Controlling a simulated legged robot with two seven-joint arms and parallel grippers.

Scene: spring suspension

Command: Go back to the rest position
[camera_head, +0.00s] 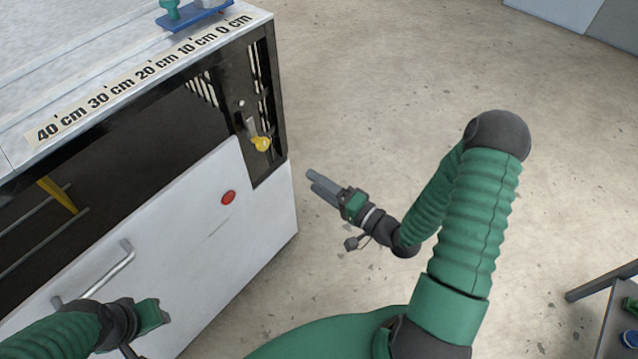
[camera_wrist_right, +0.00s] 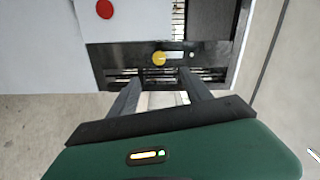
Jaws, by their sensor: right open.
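My right gripper (camera_head: 318,182) hangs in the free space just right of the machine cabinet (camera_head: 190,235). Its fingers point toward the cabinet's right end, and nothing shows between them. In the right wrist view, the two fingers (camera_wrist_right: 160,95) are apart, with the black panel (camera_wrist_right: 110,62) beyond them. A yellow knob (camera_head: 261,143) sits on that panel and also shows in the right wrist view (camera_wrist_right: 160,58); the gripper is apart from it. My left gripper (camera_head: 150,315) is at the lower left, in front of the cabinet's door handle (camera_head: 100,275); its fingertips do not show clearly.
A red button (camera_head: 228,197) is on the white front. A ruler strip (camera_head: 140,78) runs along the cabinet top, with a blue fixture (camera_head: 200,14) at its far end. A grey table (camera_head: 618,320) stands at the lower right. The floor between is clear.

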